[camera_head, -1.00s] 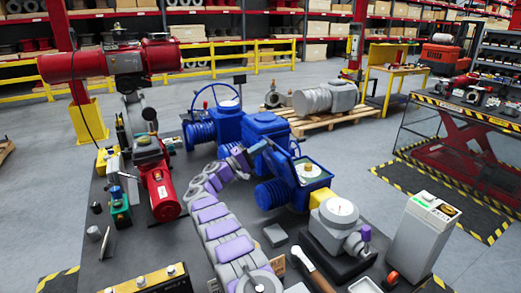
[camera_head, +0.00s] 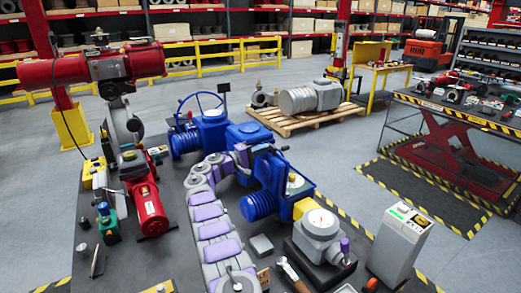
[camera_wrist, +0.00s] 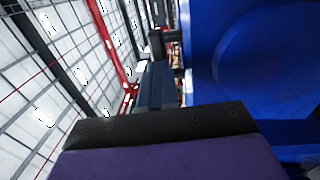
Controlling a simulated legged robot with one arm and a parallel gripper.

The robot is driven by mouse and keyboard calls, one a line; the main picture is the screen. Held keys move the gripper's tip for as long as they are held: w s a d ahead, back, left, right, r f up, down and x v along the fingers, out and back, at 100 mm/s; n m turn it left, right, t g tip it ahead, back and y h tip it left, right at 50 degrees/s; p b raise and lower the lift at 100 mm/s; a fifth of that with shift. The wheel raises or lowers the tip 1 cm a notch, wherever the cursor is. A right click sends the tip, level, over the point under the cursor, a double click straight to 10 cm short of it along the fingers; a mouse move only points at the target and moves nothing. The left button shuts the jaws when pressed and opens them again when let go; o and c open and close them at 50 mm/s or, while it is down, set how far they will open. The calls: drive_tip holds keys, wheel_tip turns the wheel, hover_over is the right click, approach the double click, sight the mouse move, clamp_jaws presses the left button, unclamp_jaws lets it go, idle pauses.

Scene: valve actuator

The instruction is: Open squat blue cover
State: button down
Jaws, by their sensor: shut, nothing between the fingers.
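Blue valve actuators stand near the middle of the head view. The right one has an open-topped housing (camera_head: 306,187) with fittings showing inside. A blue panel that looks like the squat cover (camera_head: 267,166) stands raised at the housing's left side. My purple and grey arm curves up to it from the left. My gripper (camera_head: 249,153) is at this panel, with its fingertips partly hidden; I cannot tell if they touch it. In the wrist view, a large blue surface (camera_wrist: 262,55) with a round outline fills the right side, very close to my gripper. The gripper is shut and empty.
A red actuator (camera_head: 148,207) stands left of my arm. A grey gauge unit (camera_head: 319,240) and a pale box (camera_head: 400,243) stand to the right. A wrench (camera_head: 290,272) lies in front. A pallet (camera_head: 300,119) and open floor are behind.

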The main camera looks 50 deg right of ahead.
drive_tip(key=r+v, duration=0.1)
drive_tip(key=v, duration=1.3)
drive_tip(key=shift+a+r, duration=0.35)
drive_tip(key=shift+r, duration=0.15)
